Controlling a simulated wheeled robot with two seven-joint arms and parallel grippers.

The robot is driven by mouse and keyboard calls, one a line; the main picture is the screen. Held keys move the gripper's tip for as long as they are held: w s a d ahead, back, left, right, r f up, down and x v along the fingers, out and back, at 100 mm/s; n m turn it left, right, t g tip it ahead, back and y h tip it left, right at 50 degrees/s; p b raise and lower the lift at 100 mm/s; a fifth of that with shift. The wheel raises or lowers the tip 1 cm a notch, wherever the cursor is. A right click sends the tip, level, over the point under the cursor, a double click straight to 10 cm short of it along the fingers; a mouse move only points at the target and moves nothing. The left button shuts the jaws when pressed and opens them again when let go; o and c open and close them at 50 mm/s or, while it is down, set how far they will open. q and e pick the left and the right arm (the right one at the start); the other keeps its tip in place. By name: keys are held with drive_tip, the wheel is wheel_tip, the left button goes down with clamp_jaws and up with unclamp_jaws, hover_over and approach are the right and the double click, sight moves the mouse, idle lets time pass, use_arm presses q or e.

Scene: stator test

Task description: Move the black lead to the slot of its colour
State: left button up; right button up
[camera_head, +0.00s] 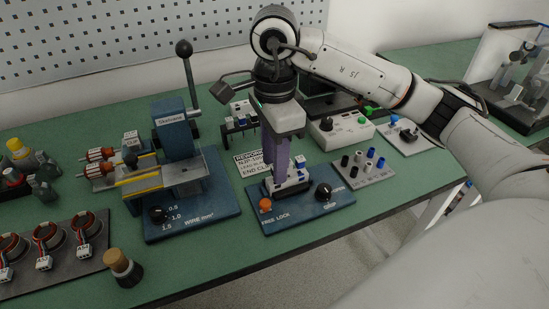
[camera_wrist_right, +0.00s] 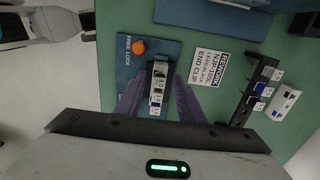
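My right gripper (camera_head: 276,160) points down over a blue fixture (camera_head: 333,200) marked "FREE LOCK". Its purple fingers (camera_wrist_right: 159,82) stand on either side of a white and dark connector block (camera_wrist_right: 157,88) on that fixture. Small gaps seem to show beside the block, so the fingers look open around it. The block also shows in the head view (camera_head: 291,185), partly covered by the gripper. I cannot make out a black lead or its slot; the block is small and partly hidden. A card (camera_wrist_right: 209,67) reads "REWORK", "LEAD BLACK" and "END CLIP". My left gripper is out of view.
An orange knob (camera_head: 266,205) and a black knob (camera_head: 323,191) flank the block. A blue lever press (camera_head: 176,145) stands left. A dark rack (camera_wrist_right: 250,100) holds small coloured parts. A grey plate (camera_head: 377,175) with several posts lies right. Round stators sit on a dark tray (camera_head: 80,269).

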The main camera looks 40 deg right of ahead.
drive_tip(key=shift+r, duration=0.65)
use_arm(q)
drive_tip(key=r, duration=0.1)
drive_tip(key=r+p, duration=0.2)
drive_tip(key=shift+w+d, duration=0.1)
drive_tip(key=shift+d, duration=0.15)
use_arm(e)
wheel_tip(320, 180, up, 9)
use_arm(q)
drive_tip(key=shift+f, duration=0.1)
